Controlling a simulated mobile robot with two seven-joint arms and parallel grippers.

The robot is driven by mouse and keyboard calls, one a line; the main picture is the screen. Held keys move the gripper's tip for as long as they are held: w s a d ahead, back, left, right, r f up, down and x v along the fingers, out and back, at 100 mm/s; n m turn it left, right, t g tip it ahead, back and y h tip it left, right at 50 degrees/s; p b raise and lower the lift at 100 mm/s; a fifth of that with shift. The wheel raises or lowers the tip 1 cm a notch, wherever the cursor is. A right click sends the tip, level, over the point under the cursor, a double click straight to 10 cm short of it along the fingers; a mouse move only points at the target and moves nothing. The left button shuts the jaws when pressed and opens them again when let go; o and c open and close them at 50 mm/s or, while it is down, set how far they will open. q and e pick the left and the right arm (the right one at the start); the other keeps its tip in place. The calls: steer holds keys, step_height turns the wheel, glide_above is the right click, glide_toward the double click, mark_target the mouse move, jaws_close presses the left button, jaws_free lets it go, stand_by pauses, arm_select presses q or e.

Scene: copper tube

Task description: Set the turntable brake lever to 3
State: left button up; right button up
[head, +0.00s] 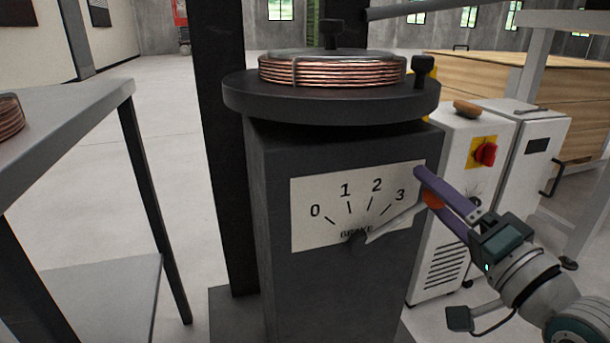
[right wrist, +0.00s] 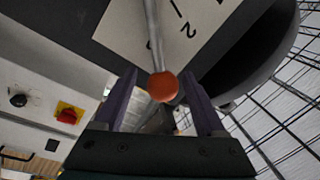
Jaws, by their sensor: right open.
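The brake lever (head: 396,221) is a light metal rod with an orange knob (head: 433,200), on the front of the dark turntable pedestal. It points right and slightly up from its pivot, appearing just below the 3 mark on the white dial plate (head: 330,188), marked 0 to 3. My right gripper (head: 430,190) is open, its purple fingers around the knob. In the right wrist view, the knob (right wrist: 163,87) lies between the two spread fingers, with a gap visible on each side. My left gripper is not in view.
A coil of copper tube (head: 332,71) lies on the round turntable (head: 250,98) above the dial. A grey table (head: 70,115) stands at the left. White cabinets (head: 475,140), one with a red switch (head: 486,154), stand behind my right gripper.

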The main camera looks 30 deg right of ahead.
steer(key=shift+s+a, duration=0.1)
steer(key=shift+s, duration=0.25)
steer(key=p+v, duration=0.2)
steer(key=v, duration=0.7)
steer(key=shift+s, duration=0.1)
